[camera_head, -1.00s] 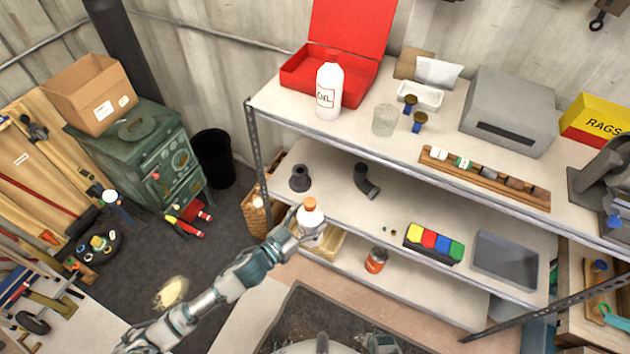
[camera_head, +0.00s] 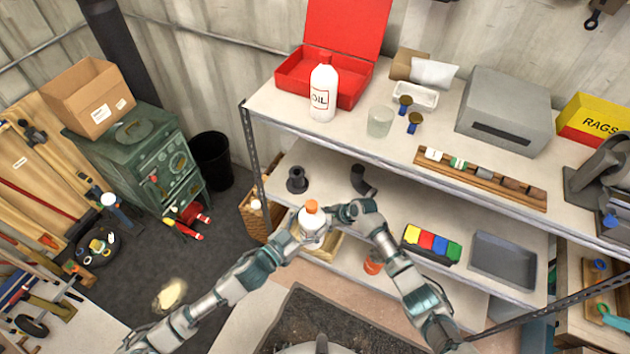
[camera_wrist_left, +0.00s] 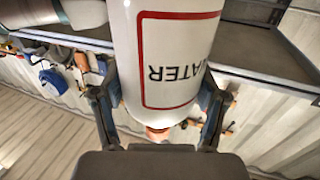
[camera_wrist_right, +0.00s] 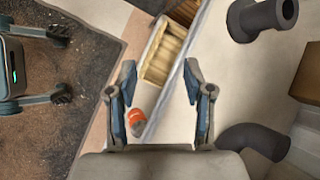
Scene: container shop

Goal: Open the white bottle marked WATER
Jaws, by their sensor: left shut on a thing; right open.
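In the head view, a white bottle with an orange cap (camera_head: 312,207) stands about upright in front of the lower shelf. My left gripper (camera_head: 312,240) is shut on the bottle's body. In the left wrist view the white bottle (camera_wrist_left: 170,40) fills the space between the fingers, with the word WATER upside down in a red frame. My right gripper (camera_head: 343,212) is just right of the bottle, near cap height. In the right wrist view its fingers (camera_wrist_right: 160,75) are open with nothing held. The bottle does not show there.
A white OIL bottle (camera_head: 323,92) with a red cap stands on the top shelf (camera_head: 285,125). A black flange pipe (camera_head: 297,180) and elbow pipe (camera_head: 362,180) are on the shelf behind the grippers. An orange can (camera_head: 373,265) is below.

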